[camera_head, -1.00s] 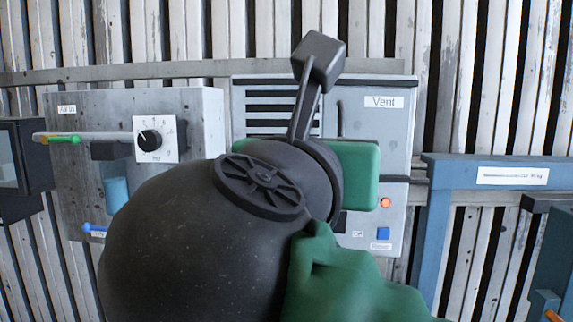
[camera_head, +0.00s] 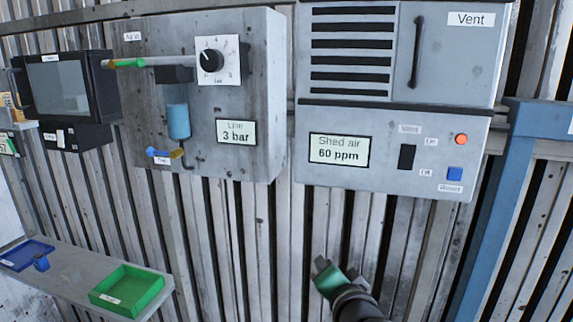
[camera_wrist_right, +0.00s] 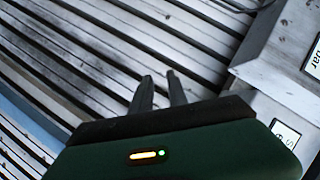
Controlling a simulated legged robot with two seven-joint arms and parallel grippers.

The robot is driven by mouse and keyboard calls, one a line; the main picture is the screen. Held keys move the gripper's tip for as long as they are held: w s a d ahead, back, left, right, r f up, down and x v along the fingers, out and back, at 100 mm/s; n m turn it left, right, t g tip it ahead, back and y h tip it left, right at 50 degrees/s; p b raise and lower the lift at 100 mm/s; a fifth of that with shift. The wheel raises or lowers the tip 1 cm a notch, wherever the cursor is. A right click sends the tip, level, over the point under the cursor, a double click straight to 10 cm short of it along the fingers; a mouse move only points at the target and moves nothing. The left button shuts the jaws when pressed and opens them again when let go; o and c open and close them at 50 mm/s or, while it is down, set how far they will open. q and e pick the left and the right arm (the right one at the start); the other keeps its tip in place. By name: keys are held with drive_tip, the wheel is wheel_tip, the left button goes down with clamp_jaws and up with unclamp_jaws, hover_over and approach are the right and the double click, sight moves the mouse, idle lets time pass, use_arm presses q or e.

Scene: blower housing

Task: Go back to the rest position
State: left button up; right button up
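My right gripper (camera_head: 322,264) shows low in the head view, in front of the ribbed wall and below the vent unit (camera_head: 393,150). In the right wrist view its two dark fingers (camera_wrist_right: 160,82) stand a little apart, with wall slats showing between the tips. It holds nothing and touches nothing that I can see. My left gripper is in neither current view.
The grey line panel (camera_head: 262,90) with a black knob (camera_head: 210,60) hangs left of the vent unit. A shelf (camera_head: 78,268) at lower left bears a green tray (camera_head: 110,302) and a blue tray (camera_head: 22,262). A blue frame (camera_head: 500,190) stands at right.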

drive_tip(key=s+d+f+n+g, duration=0.2)
drive_tip(key=s+f, duration=0.2)
drive_tip(key=f, duration=0.3)
drive_tip(key=s+d+f+n+g+b, duration=0.1)
drive_tip(key=s+d+f+n+g, duration=0.15)
drive_tip(key=f, duration=0.45)
drive_tip(key=s+d+f+n+g, duration=0.1)
drive_tip(key=s+d+f+g, duration=0.1)
drive_tip(key=s+f, duration=0.45)
drive_tip(key=s+d+f+n+g+h+b, duration=0.1)
drive_tip(key=s+d+f+g, duration=0.4)
drive_tip(key=s+f, duration=0.6)
drive_tip(key=shift+n+h, duration=0.5)
drive_tip(key=shift+n, duration=0.55)
drive_tip(key=shift+w, duration=0.15)
drive_tip(key=shift+c, duration=0.3)
